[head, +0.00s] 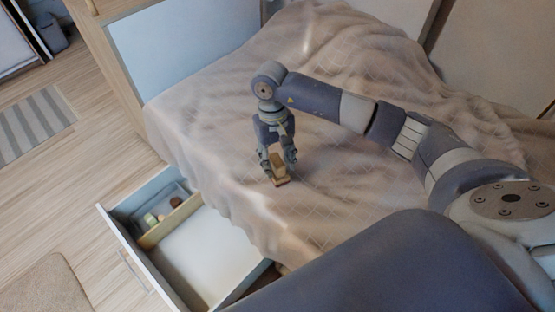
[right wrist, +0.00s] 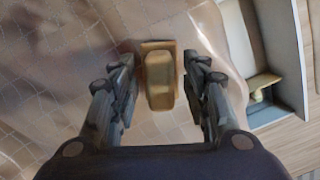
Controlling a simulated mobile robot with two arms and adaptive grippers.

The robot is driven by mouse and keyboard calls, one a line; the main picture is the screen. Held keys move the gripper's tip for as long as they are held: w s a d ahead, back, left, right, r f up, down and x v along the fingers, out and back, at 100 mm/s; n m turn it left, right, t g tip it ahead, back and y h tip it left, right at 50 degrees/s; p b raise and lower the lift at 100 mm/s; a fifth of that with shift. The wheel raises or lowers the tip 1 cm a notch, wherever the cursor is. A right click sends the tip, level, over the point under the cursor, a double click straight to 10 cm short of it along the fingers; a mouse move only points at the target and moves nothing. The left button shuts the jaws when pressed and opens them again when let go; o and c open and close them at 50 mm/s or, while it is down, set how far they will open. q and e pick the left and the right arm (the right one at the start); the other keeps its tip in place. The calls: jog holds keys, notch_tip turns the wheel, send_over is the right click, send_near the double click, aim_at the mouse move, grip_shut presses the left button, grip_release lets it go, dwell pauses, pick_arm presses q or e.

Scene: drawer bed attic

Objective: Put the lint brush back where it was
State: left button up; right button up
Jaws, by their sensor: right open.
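The lint brush (head: 279,174), a small tan block-like piece with a raised top, rests on the beige bedspread near the bed's front edge. It also shows in the right wrist view (right wrist: 159,80), centred between the fingers. My right gripper (head: 278,162) points down over it, open, with one finger on each side and a gap to the brush on both sides in the wrist view. The underside of the brush is hidden. My left gripper does not show.
An open drawer (head: 126,238) juts out below the bed, with a wooden divider (head: 170,223). A tray (head: 160,207) with small items lies in its far compartment; the near compartment looks empty. The rumpled bedspread (head: 200,130) surrounds the brush. A striped rug (head: 32,125) lies on the floor.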

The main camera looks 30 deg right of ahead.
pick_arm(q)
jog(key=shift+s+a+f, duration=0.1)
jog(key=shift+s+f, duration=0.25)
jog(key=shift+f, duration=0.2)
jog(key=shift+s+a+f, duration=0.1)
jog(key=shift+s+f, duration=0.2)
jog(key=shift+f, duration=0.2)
pick_arm(e)
notch_tip(320, 180, up, 12)
jog(key=w, duration=0.1)
jog(key=shift+w, duration=0.4)
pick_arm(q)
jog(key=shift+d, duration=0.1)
